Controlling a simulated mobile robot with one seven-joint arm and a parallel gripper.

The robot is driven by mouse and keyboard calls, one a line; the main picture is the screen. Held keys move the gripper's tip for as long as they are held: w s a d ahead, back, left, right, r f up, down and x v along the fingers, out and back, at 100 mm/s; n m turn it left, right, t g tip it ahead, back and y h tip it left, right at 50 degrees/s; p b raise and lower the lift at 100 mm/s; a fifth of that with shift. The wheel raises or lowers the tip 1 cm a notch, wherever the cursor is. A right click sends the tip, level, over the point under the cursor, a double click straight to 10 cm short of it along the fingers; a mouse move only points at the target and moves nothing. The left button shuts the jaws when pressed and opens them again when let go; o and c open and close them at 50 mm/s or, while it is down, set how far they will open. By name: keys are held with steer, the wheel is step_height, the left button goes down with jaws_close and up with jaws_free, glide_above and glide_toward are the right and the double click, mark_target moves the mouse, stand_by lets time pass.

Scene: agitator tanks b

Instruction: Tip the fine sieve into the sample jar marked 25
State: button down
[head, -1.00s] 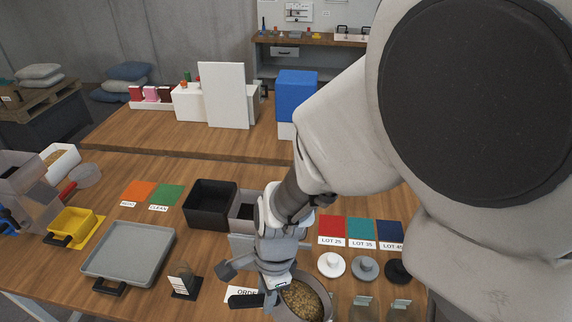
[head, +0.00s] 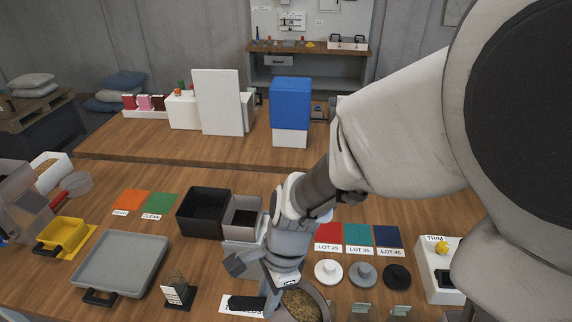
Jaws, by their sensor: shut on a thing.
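My gripper (head: 272,290), low in the head view, is shut on the black handle (head: 245,303) of a round grey sieve (head: 327,300). The sieve holds brown grainy material (head: 300,304) and looks about level; the picture's bottom edge cuts it off. A red LOT 25 card (head: 328,234) lies to the right of my gripper, with a white knobbed lid (head: 328,271) in front of it. Two upright tabs, perhaps jar tops (head: 362,309), show to the right of the sieve. I cannot make out a jar marked 25; the sieve may hide it.
Teal (head: 358,234) and blue (head: 388,236) lot cards, with grey and black lids, stand farther right. A white TRIM box (head: 440,275) is at the right. Black (head: 190,218) and grey (head: 230,232) bins stand behind my gripper. A grey tray (head: 112,268) is at the left.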

steer(key=shift+d, duration=0.1)
steer(key=shift+w+d+r+y+b, duration=0.2)
steer(key=shift+y+b, duration=0.1)
steer(key=shift+b, duration=0.2)
steer(key=shift+w+d+r+y+b, duration=0.1)
steer(key=shift+d+r+y+b, duration=0.15)
steer(key=shift+y+b, duration=0.05)
steer(key=shift+w+d+r+g+b, duration=0.25)
steer(key=shift+d+g+b, duration=0.15)
steer(key=shift+b, duration=0.1)
steer(key=shift+d+r+y, duration=0.15)
steer(key=shift+d+y, duration=0.05)
steer(key=shift+y, duration=0.3)
steer(key=shift+w+d+b, duration=0.1)
steer(key=shift+b, duration=0.2)
